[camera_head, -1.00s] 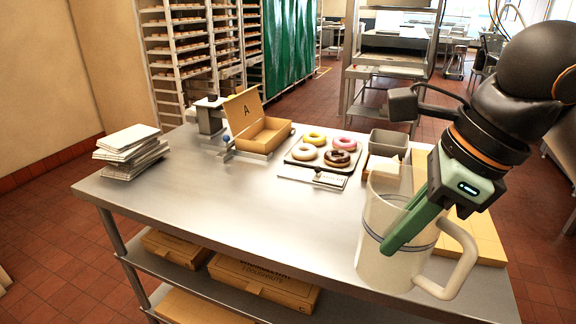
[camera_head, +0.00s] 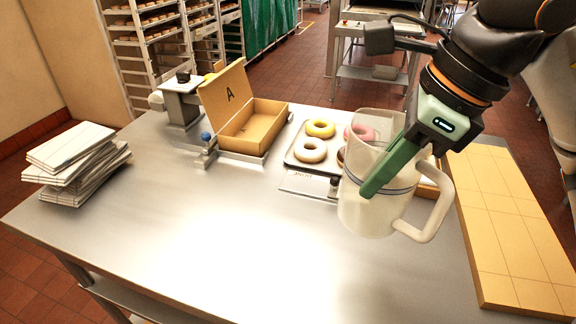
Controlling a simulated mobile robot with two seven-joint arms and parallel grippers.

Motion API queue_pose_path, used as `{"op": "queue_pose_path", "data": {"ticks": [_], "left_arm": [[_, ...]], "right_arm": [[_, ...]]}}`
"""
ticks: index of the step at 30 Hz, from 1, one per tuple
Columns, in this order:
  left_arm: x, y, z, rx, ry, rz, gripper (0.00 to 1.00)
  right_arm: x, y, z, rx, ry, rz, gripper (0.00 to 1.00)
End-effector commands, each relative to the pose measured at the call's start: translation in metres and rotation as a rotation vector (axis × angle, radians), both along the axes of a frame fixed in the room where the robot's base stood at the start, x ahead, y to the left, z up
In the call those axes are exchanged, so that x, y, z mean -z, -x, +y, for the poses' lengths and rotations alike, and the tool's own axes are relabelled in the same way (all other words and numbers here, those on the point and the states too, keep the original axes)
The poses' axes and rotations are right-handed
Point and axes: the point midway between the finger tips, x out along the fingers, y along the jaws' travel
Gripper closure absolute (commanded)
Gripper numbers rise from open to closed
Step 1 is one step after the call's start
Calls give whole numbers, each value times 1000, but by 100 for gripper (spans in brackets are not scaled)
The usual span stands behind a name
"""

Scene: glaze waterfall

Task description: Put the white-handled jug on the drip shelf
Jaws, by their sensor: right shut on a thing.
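The jug (camera_head: 362,215) is clear to milky, with a dark band around it and a white handle on its right. It is upright, in the right half of the view. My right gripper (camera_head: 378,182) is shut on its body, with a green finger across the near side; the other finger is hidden. The jug hangs in front of the doughnut tray, and I cannot tell its height above the table. I cannot make out for certain which part is the drip shelf. My left gripper is not in view.
The steel table (camera_head: 220,265) is clear in its front middle. An open box (camera_head: 252,125) marked A stands behind, beside a tray (camera_head: 290,155) of doughnuts partly hidden by the jug. Folded white stacks (camera_head: 75,160) lie left; flat yellow boxes (camera_head: 510,235) lie right.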

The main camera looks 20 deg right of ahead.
Motion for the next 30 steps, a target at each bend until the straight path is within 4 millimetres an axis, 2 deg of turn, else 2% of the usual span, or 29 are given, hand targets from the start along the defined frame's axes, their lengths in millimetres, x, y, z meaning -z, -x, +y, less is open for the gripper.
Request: {"op": "queue_pose_path", "data": {"ticks": [5, 11, 13, 15, 21, 26, 30], "left_arm": [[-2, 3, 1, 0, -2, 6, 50], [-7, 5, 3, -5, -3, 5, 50], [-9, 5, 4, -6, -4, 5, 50], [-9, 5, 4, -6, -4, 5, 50], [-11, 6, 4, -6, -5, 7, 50], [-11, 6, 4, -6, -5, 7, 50], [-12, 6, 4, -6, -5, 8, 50]], "right_arm": [[11, -22, 15, -3, 0, 5, 100], [33, -65, 40, -2, -1, 6, 100], [41, -80, 49, -2, 1, 5, 100], [58, -89, 53, -1, 1, 7, 100], [84, -108, 65, -1, 0, 2, 100], [92, -114, 68, -2, 0, 2, 100], [106, -119, 71, 0, 1, 4, 100]]}}
